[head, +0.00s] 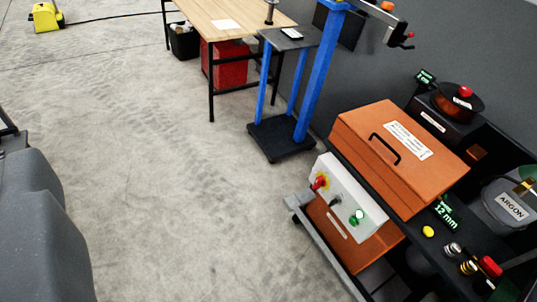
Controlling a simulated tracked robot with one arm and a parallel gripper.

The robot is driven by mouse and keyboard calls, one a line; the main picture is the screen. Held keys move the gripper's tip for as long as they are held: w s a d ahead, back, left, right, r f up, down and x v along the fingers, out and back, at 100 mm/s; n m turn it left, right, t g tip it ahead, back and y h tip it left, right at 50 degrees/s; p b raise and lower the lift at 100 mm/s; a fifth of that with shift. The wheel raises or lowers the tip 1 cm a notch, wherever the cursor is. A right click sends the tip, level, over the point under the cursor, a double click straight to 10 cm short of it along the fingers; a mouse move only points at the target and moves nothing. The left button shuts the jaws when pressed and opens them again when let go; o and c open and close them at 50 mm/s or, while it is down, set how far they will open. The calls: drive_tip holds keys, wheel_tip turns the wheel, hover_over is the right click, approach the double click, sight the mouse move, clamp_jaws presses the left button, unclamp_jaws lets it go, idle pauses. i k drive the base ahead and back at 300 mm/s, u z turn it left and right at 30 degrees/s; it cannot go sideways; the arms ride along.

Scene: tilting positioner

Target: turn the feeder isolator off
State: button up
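An orange machine box (390,155) with a black handle on its lid stands at the right. A light grey control panel (348,196) sits on its front. The panel has a red knob on a yellow plate (320,182) at its left end, which looks like the isolator. Its exact turn position is too small to read. A small dark switch (336,200) is in the panel's middle and a green button (356,217) at its right end. My gripper's fingers are not in view; nothing touches the panel.
A blue post stand (318,75) with a black base is behind the box. A wooden table (225,22) stands further back. A dark bench with small knobs, displays and an argon-labelled grey unit (508,206) is at the right. The concrete floor (170,180) left of the panel is clear.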

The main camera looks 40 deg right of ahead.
sight(320, 181)
drive_tip(key=z, duration=0.2)
drive_tip(key=i, duration=1.25)
drive_tip(key=z, duration=0.75)
